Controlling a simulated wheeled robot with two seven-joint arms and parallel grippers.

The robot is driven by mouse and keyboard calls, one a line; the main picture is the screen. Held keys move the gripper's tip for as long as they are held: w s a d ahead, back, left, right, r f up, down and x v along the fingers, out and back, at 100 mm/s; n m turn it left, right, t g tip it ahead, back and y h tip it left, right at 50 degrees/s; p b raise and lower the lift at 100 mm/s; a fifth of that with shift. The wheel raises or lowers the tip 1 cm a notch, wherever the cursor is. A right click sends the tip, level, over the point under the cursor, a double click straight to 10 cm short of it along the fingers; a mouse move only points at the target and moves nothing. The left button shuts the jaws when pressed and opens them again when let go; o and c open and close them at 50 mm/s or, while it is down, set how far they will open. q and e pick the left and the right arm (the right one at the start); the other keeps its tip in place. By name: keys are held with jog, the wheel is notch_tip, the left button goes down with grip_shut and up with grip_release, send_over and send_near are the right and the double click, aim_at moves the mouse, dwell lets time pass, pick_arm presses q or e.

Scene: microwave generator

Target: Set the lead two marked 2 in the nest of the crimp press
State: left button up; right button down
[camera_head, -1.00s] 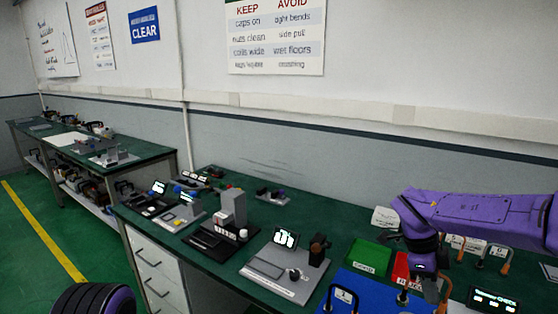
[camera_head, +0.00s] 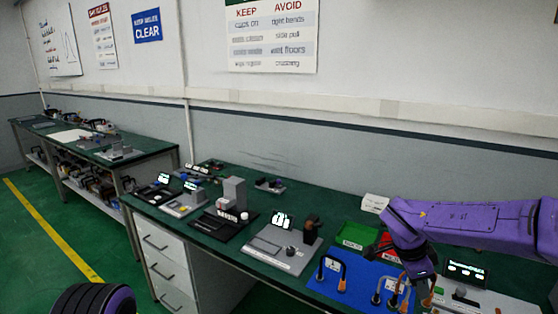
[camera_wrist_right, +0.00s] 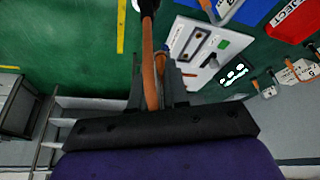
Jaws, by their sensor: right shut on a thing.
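My right gripper (camera_head: 424,284) is over the right part of the bench, beside the blue mat (camera_head: 318,285). In the right wrist view its fingers (camera_wrist_right: 160,92) are shut on an orange lead (camera_wrist_right: 150,62) with a dark end at the top. The number on this lead is not legible. A grey station with a lit display and a dark upright post (camera_head: 310,232) stands on the bench left of the mat, apart from the gripper. I cannot tell from its label whether it is the crimp press, and its nest is too small to make out. My left gripper is not in view.
Tagged orange leads (camera_head: 343,276) stand on the blue mat. A green bin (camera_head: 354,236) is behind it. A red bin (camera_wrist_right: 292,20) shows in the wrist view. The terminal check display (camera_head: 466,268) is right of the gripper. Further stations (camera_head: 233,195) stand to the left.

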jog(key=s+a+f+n+t+y+b, duration=0.2)
jog(key=a+f+n, duration=0.4)
jog(key=n, duration=0.3)
jog(key=s+a+f+n+t+y+b, duration=0.2)
jog(key=s+a+f+n+b, duration=0.2)
jog(key=n, duration=0.6)
notch_tip(320, 180, down, 4)
jog(key=a+b, duration=0.1)
jog(key=a, duration=0.1)
jog(key=shift+s+a+r+t+y+b, duration=0.15)
jog(key=shift+s+a+t+y+b, duration=0.15)
jog(key=shift+a+t+b, duration=0.1)
jog(key=shift+w, duration=0.1)
jog(key=shift+d, duration=0.1)
